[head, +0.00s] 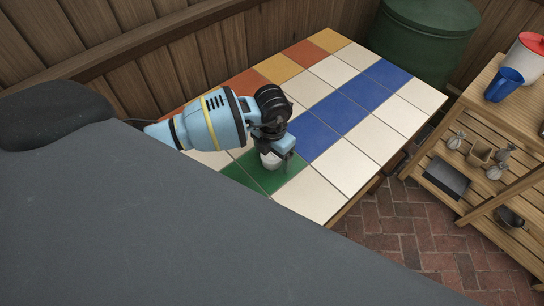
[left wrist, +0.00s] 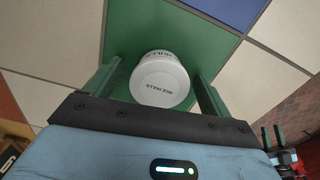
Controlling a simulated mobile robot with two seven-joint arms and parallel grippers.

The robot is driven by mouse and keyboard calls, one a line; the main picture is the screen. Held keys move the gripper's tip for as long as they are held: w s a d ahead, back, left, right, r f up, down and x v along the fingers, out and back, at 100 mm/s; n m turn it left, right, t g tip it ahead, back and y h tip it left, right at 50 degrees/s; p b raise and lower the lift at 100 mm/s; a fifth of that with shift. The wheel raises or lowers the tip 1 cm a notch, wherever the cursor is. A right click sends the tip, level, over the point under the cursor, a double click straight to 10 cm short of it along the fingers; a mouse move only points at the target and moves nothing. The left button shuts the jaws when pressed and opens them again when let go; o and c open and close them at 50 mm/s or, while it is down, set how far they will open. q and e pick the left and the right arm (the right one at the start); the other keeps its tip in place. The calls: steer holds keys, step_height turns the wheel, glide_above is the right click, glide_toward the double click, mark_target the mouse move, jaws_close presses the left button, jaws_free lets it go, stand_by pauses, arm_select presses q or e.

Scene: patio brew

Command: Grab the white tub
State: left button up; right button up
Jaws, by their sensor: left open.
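The white tub (left wrist: 160,82) stands on a green tile of the tiled table. In the left wrist view it sits between the two fingers of my left gripper (left wrist: 155,88), with space on both sides. Dark lettering shows on the tub, too small to read surely. In the head view my left gripper (head: 281,157) is over the green tile, and the tub (head: 270,160) is partly hidden behind it. The left gripper is open around the tub.
The table (head: 390,115) has white, blue, orange and green tiles and is otherwise clear. A green barrel (head: 425,40) stands behind it. A wooden shelf (head: 480,130) at the right holds a blue mug (head: 504,85), a red-lidded white container (head: 527,58) and small items. A wooden wall runs along the back.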

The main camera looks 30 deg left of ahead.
mark_target(272, 156)
arm_select(q)
steer(key=c, duration=1.1)
steer(key=shift+o, duration=0.2)
steer(key=shift+r, duration=0.5)
steer(key=r, duration=0.2)
steer(key=shift+s+d+r, duration=0.15)
steer(key=shift+s+r, duration=0.15)
steer(key=shift+r, duration=0.05)
steer(key=s+d, duration=0.2)
steer(key=s, duration=0.2)
steer(key=s+d+r, duration=0.1)
steer(key=s+d, duration=0.1)
steer(key=s, duration=0.3)
steer(key=s+d, duration=0.2)
steer(key=s, duration=0.3)
steer(key=shift+r, duration=0.15)
